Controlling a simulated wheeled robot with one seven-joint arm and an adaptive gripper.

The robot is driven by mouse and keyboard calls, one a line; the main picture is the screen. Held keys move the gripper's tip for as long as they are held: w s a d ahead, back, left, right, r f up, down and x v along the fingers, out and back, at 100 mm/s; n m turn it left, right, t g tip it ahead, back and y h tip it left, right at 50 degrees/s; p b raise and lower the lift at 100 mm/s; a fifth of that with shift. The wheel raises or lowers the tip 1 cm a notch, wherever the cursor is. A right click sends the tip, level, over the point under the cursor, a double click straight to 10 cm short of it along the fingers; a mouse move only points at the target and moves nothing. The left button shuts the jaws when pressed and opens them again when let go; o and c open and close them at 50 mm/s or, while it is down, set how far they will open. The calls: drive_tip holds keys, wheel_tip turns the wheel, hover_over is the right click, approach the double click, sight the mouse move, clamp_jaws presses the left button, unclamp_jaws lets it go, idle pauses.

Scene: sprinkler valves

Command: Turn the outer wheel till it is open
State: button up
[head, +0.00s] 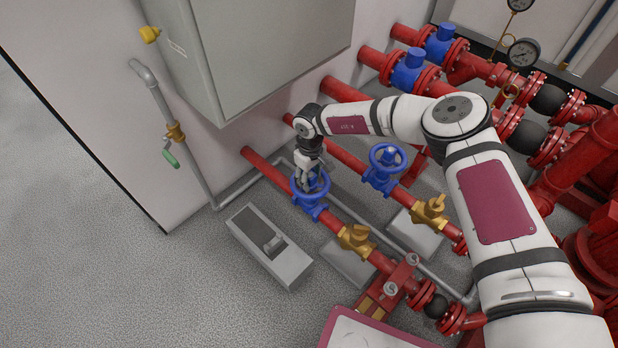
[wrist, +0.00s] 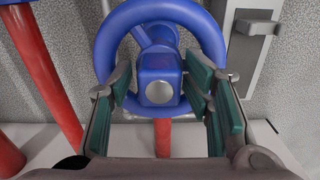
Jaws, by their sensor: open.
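The outer wheel is a blue handwheel (head: 297,186) on the red pipe nearest the front left. In the wrist view the blue wheel (wrist: 108,40) fills the upper middle, with a square blue hub and a round silver nut at its centre. My gripper (head: 312,182) is over this wheel, pointing down. In the wrist view my gripper (wrist: 165,90) is open, its green-padded fingers on either side of the hub, with gaps visible. I cannot tell whether a finger touches the rim. The valve's open or shut state cannot be read.
A second blue handwheel (head: 385,166) is on the neighbouring red pipe to the right. Brass valves (head: 356,239) sit further along the pipes. A grey box with a pedal-like part (head: 270,245) stands on the floor beside the outer wheel. A large grey cabinet (head: 262,50) hangs above. Open floor lies left.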

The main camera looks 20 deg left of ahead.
sight(310, 175)
wheel_tip(310, 175, up, 3)
drive_tip(key=p, duration=0.2)
drive_tip(key=shift+r+p, duration=0.1)
drive_tip(key=shift+p, duration=0.2)
